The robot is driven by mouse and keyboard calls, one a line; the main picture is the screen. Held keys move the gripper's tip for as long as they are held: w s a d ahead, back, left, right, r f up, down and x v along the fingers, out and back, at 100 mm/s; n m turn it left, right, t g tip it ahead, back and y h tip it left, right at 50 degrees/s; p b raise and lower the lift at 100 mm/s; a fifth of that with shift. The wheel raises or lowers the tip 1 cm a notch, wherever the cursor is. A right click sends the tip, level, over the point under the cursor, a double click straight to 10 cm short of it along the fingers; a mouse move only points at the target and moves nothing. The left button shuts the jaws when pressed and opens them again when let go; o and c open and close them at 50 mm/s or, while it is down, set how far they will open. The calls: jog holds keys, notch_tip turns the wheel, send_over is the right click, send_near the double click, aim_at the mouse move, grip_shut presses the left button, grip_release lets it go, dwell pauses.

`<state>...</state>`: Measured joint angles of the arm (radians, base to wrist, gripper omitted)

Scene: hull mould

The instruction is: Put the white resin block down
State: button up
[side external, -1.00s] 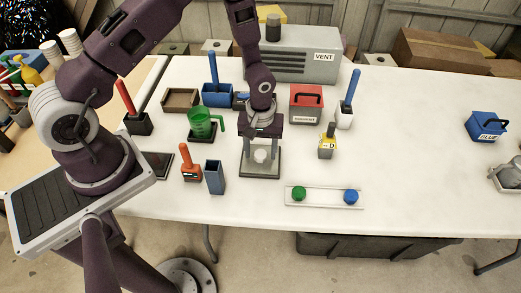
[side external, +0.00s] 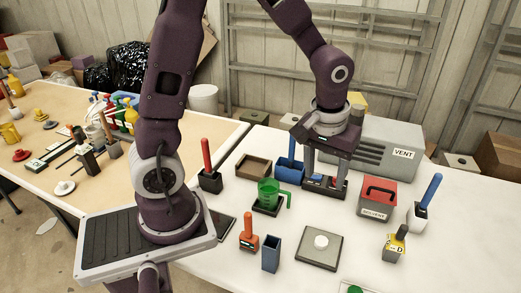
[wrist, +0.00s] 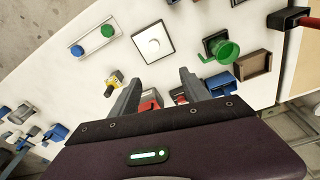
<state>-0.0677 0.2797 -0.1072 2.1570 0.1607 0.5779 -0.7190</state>
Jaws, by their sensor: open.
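The white resin block (side external: 320,242) sits on a square plate (side external: 309,257) on the white table. It also shows near the middle of the plate in the wrist view (wrist: 151,44). My gripper (side external: 325,182) is open, its two fingers spread, and nothing shows between them. It is behind the plate, near the blue and red items in front of the vent box, well apart from the block. Both fingers also show in the wrist view (wrist: 160,82).
A green mug (side external: 267,192) and a dark blue open holder (side external: 271,254) stand left of the plate. The grey vent box (side external: 385,143) is behind.

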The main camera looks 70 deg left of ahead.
jog(key=s+r+m+t, duration=0.2)
jog(key=s+r+m, duration=0.1)
jog(key=s+r, duration=0.3)
jog(key=s+r+m+t, duration=0.2)
jog(key=s+r, duration=0.4)
jog(key=s, duration=0.5)
jog(key=shift+s+d+r+m+h, duration=0.3)
jog(key=shift+d+r+m, duration=0.1)
jog(key=shift+m, duration=0.3)
